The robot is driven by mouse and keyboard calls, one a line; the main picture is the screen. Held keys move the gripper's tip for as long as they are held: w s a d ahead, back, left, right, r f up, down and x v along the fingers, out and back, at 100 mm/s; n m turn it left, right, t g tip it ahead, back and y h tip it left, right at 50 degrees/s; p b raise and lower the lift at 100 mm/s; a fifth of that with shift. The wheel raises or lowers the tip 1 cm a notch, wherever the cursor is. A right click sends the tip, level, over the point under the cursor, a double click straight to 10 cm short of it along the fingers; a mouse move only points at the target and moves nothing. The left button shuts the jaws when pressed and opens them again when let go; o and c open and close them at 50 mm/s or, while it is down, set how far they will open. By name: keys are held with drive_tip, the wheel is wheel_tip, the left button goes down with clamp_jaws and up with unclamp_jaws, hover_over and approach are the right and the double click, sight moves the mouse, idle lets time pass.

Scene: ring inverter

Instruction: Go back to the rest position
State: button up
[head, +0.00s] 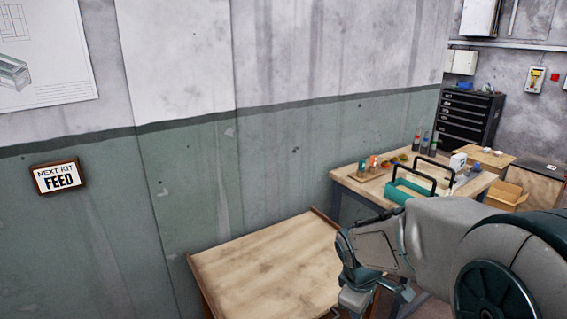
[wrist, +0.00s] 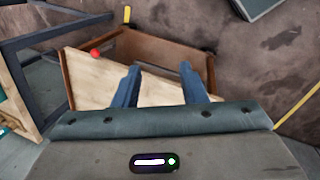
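My gripper (wrist: 160,69) shows in the wrist view with its two blue fingers well apart and nothing between them. It is open and points toward a wooden surface with raised brown sides (wrist: 172,46). In the head view my arm reaches in from the right, in front of the workbench and beside the low wooden table; the fingertips cannot be made out there.
A low wooden table (head: 262,268) with a bare top stands by the wall. A workbench (head: 362,187) behind holds a teal tote (head: 400,192) and small parts. A red ball (wrist: 96,53) shows at the wooden surface's edge. A sign (head: 59,177) reads "NEXT KIT FEED".

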drive_tip(key=s+a+r+m+y, duration=0.1)
drive_tip(key=s+r+m, duration=0.2)
drive_tip(key=s+m, duration=0.2)
drive_tip(key=s+a+r+m+t+y, duration=0.1)
drive_tip(key=s+r+m, duration=0.2)
drive_tip(key=s+m, duration=0.2)
drive_tip(key=s, duration=0.3)
drive_tip(key=shift+a, duration=0.1)
idle(0.5)
